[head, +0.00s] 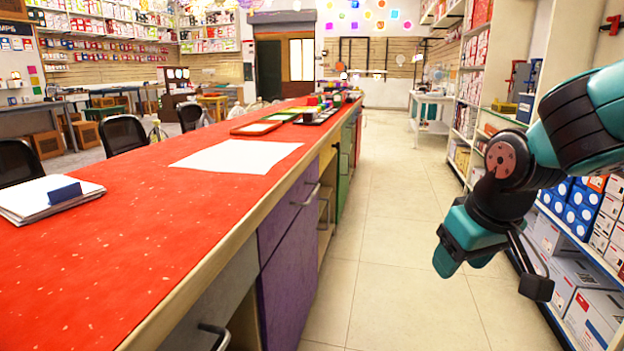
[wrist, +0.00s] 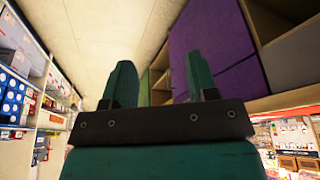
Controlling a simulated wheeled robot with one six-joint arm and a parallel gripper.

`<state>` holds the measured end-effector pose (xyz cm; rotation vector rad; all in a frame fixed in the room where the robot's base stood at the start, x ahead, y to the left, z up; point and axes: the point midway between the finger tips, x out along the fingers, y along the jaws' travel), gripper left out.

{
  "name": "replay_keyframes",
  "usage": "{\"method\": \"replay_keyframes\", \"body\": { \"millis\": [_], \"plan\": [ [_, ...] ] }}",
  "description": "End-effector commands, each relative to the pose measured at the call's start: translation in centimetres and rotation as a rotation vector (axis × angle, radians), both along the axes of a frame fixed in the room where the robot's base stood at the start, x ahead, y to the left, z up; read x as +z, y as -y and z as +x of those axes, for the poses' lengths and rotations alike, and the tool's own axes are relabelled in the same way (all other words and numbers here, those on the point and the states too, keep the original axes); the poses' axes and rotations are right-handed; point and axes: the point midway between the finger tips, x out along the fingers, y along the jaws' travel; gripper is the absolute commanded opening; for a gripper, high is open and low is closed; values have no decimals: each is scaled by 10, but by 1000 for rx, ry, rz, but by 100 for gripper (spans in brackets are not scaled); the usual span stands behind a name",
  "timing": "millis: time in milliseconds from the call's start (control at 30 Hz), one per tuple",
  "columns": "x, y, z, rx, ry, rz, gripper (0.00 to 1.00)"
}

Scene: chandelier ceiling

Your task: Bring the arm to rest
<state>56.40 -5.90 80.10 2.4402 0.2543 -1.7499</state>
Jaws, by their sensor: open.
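My arm reaches in from the right edge of the head view and hangs over the aisle floor. My gripper (head: 462,262) is at its lower end, to the right of the long counter and apart from it. In the wrist view my gripper (wrist: 160,82) shows two teal fingers apart, with nothing between them. The gripper is open and empty.
The long red-topped counter (head: 130,230) fills the left, with purple cabinet doors (head: 288,262). On it are a white sheet (head: 237,156), a paper stack (head: 40,199) and trays (head: 256,127). Stocked shelves (head: 585,265) stand close on the right. The tiled aisle (head: 385,235) is clear.

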Motion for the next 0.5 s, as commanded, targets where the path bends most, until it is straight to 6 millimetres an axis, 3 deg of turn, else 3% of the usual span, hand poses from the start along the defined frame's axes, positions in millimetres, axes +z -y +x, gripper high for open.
{"method": "replay_keyframes", "body": {
  "millis": [33,100,200,367,400,500],
  "plan": [
    [2,-23,-24,73,-28,44,53],
    [3,-49,-56,162,-74,98,53],
    [5,-77,-100,282,-134,159,53],
    [8,-106,-170,464,-229,232,53],
    [28,-106,-168,458,-229,231,53],
    [53,-105,-166,453,-229,230,53]
  ]
}}
